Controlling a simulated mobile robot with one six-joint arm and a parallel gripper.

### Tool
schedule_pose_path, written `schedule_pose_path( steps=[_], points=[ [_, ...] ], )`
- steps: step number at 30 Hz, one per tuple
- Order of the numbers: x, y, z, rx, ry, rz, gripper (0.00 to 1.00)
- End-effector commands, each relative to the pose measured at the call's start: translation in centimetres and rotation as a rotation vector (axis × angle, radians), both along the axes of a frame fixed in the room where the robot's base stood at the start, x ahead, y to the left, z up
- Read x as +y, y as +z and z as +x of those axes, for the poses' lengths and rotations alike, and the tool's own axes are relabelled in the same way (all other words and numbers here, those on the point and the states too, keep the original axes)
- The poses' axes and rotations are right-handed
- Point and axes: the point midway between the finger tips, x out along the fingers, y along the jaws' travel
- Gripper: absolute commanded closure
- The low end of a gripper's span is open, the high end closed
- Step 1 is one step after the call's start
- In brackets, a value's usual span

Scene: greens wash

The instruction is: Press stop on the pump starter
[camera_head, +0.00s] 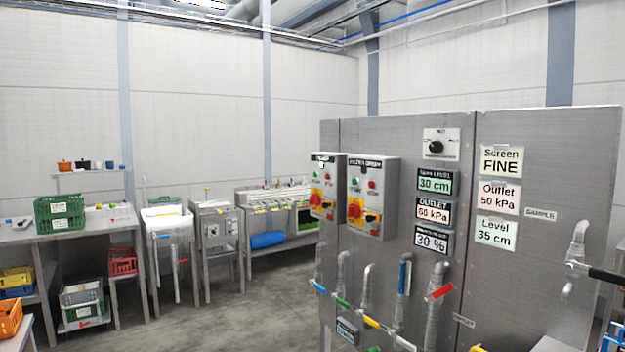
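Two grey starter boxes hang side by side on the steel panel (400,150). The right box (381,165) has a dark label along its top that is too small to read surely. It carries a green button (354,184), a red button (372,186) and a red and yellow rotary switch (354,210). The left box (337,170) is similar, partly covered by the right one, with its own dark label, also unreadable. Which one is the pump starter I cannot tell for sure. My gripper is not in view.
Displays read 30 cm (435,182), 50 kPa (433,211) and 30 % (431,240). Pipes with coloured valve levers (440,290) stick out below them. A sample tap (578,245) juts out at right. Open floor (215,310) lies left, before benches with crates (57,213).

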Motion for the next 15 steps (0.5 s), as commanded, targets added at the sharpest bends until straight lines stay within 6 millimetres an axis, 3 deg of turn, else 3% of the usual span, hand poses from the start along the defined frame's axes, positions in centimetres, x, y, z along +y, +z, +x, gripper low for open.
schedule_pose_path(
  steps=[4,15],
  points=[
    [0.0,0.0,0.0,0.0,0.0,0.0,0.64],
    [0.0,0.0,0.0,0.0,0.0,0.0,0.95]
  ],
)
